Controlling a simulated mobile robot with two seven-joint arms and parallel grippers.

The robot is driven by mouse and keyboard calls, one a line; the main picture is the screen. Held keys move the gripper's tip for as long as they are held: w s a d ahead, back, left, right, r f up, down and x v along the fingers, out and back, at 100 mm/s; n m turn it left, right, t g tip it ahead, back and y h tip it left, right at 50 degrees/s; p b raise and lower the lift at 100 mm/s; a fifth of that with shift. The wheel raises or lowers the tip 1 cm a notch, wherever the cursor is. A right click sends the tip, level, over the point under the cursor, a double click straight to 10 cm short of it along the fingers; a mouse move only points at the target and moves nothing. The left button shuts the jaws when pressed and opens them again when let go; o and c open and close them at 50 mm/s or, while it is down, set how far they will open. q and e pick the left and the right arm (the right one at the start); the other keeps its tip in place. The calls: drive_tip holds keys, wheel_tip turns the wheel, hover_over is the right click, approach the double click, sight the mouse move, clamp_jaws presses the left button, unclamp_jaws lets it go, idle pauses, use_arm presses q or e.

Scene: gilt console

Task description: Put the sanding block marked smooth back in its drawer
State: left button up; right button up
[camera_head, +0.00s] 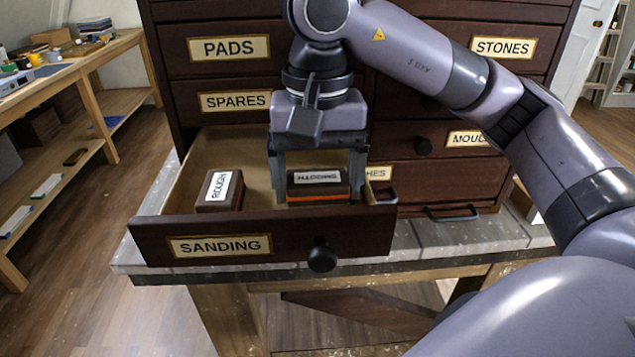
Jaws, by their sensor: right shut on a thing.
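The drawer labelled SANDING (162,230) is pulled open at the cabinet's front. My right gripper (319,185) points down into the drawer and is shut on this block, one finger on each side. I cannot tell whether the block touches the drawer floor. A second block, labelled ROUGH (208,205), sits in the drawer's left part, apart from the gripper. My left gripper is not in view.
Shut drawers labelled PADS (228,48), SPARES (236,101) and STONES (502,47) are above. The open drawer has a round black knob (322,257). Its floor is free between the blocks. A wooden workbench (95,58) stands at the left.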

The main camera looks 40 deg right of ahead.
sight(318, 180)
drive_tip(key=shift+f, duration=0.2)
drive_tip(key=shift+f, duration=0.15)
drive_tip(key=o, duration=0.9)
drive_tip(key=shift+r, duration=0.35)
wheel_tip(318, 180, up, 12)
drive_tip(key=p, duration=0.3)
drive_tip(key=shift+f, duration=0.1)
drive_tip(key=shift+s, duration=0.1)
